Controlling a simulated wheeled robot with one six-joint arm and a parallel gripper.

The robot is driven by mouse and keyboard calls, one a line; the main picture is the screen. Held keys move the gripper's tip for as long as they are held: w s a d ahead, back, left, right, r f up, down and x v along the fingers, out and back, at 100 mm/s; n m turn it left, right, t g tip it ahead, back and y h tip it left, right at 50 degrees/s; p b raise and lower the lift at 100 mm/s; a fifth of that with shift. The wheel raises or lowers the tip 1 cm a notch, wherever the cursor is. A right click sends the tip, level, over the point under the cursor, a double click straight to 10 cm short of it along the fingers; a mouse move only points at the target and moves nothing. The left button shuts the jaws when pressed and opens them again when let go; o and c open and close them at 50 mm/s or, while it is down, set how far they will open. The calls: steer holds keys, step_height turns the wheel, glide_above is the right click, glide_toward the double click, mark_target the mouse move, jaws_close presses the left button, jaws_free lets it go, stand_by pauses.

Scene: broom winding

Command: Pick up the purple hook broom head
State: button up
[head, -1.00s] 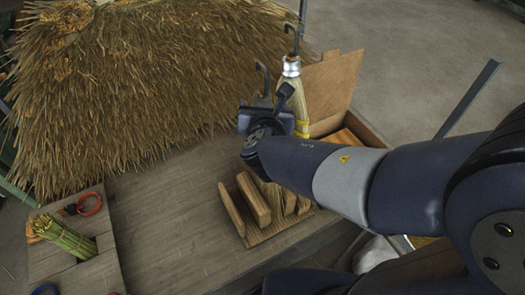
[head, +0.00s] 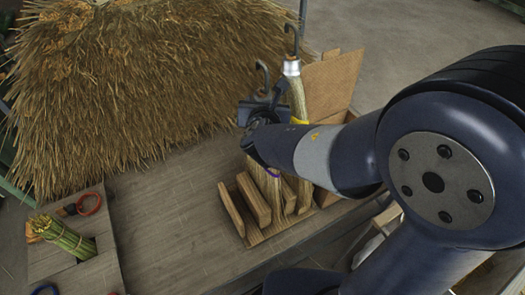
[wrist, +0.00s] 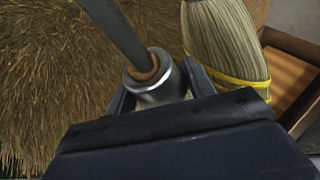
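The purple hook broom head stands upright in the wooden rack (head: 270,235); its dark hook (head: 263,78) rises above my gripper, and a purple band (head: 273,174) shows below my arm. My gripper (head: 265,103) is at its top and hides its upper part in the head view. In the wrist view, the silver collar (wrist: 160,85) with the dark hook rod (wrist: 125,35) lies between the two fingers of my gripper (wrist: 158,88). The fingers flank the collar closely; I cannot tell whether both press on it.
A second hook broom head (head: 300,100) with a yellow band stands close behind to the right. A wooden box with a raised panel (head: 332,85) is beyond it. A large straw heap (head: 130,85) fills the left back.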

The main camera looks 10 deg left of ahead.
steer(key=c, duration=1.1)
jaws_close()
steer(key=shift+r, duration=0.15)
